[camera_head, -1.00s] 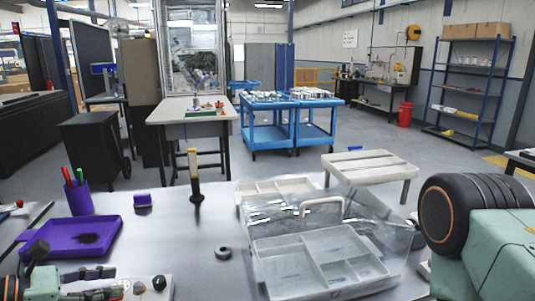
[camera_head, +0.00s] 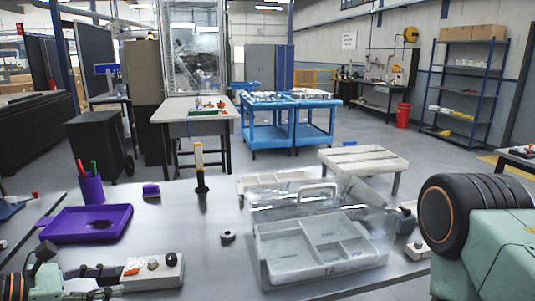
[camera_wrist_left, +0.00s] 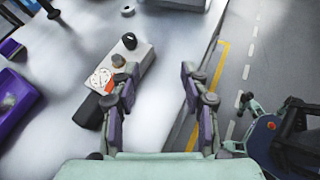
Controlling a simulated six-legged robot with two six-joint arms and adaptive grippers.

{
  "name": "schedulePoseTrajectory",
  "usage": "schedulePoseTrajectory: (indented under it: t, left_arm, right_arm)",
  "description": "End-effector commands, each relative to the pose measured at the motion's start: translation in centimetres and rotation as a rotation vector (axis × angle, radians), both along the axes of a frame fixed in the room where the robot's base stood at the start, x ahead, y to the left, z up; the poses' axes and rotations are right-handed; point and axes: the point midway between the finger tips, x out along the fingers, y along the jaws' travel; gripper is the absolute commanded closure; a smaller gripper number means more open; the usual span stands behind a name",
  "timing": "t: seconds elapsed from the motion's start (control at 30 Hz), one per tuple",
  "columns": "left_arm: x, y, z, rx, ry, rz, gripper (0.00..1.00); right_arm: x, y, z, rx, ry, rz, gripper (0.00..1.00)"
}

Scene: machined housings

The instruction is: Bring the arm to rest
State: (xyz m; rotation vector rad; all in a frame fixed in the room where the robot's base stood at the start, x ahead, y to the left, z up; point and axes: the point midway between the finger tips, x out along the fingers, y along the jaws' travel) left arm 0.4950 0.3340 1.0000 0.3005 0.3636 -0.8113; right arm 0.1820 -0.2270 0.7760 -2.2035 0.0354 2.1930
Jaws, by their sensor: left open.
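My left gripper (camera_head: 112,281) is at the lower left of the head view, low beside the table's near edge. In the left wrist view it (camera_wrist_left: 160,76) shows with its two fingers apart and nothing between them. Its left finger overlaps the end of a white control box (camera_wrist_left: 128,72) in that view; I cannot tell if they touch. The same control box (camera_head: 155,272) shows in the head view just right of the fingers. My right arm, green with a black round joint, fills the lower right of the head view; its gripper is not shown.
A purple tray (camera_head: 66,226), a purple pen cup (camera_head: 91,189), a dark post (camera_head: 201,181) and a small dark ring (camera_head: 228,237) stand on the table. A clear organizer case (camera_head: 320,263) is at centre right. In the wrist view, floor lies right of the table edge.

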Motion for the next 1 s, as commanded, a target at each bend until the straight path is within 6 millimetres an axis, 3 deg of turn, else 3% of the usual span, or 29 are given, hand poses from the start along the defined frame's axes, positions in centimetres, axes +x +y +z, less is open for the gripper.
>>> schedulePoseTrajectory:
  t: [0.33,0.53,0.8,1.0]
  left_arm:
    - [-0.2,0.6,-3.6,0.431,-0.103,-0.088,0.55]
    - [-2.2,-0.2,-7.8,0.806,-0.154,-0.284,0.55]
    - [-7.5,-2.4,-14.8,1.265,-0.224,-0.731,0.55]
    - [-12.9,-5.0,-19.9,1.455,-0.318,-1.116,0.55]
  right_arm:
    - [0.0,0.0,-0.2,0.000,0.000,0.000,0.60]
    - [0.0,0.0,-1.2,0.000,0.000,0.000,0.60]
    - [0.0,0.0,-3.1,0.000,0.000,0.000,0.60]
    - [0.0,0.0,-4.7,0.000,0.000,0.000,0.60]
